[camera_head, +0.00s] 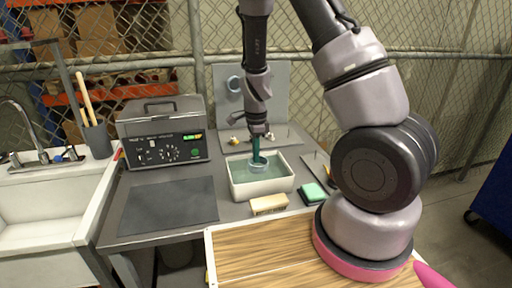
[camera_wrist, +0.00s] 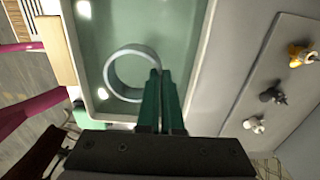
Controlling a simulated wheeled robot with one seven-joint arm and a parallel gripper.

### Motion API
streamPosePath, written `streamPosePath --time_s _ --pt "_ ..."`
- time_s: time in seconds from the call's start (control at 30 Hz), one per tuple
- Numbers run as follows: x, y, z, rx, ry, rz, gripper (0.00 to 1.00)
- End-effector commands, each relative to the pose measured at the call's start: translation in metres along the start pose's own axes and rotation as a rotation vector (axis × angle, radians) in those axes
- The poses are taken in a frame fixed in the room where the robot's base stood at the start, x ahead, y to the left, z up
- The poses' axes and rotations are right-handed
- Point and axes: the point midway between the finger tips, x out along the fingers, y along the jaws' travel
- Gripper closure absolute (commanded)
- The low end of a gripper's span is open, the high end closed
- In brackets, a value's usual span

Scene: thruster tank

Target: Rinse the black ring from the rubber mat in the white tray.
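A pale grey-blue ring (camera_head: 258,167) is in the white tray (camera_head: 264,190) of greenish water; no black ring shows. In the wrist view the ring (camera_wrist: 132,74) is round and hollow, inside the tray. My gripper (camera_head: 257,157) points straight down into the tray. Its green fingers (camera_wrist: 161,76) are close together with their tips at the ring's near right wall, and look shut on it. The tips hide part of the ring's wall. The dark rubber mat (camera_head: 170,205) lies flat and bare on the grey table, left of the tray.
A grey machine (camera_head: 163,135) stands behind the mat. A white sink (camera_head: 50,215) is at left.

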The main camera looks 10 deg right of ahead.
Motion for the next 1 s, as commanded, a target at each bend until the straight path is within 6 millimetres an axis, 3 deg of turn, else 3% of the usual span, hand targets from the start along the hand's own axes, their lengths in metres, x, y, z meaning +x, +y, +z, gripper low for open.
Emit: streamPosePath --time_s 0.5,1.0 --pt "0.044 0.000 0.000 0.002 0.000 0.001 1.00" --pt "0.049 0.000 0.000 0.000 0.000 0.000 1.00"
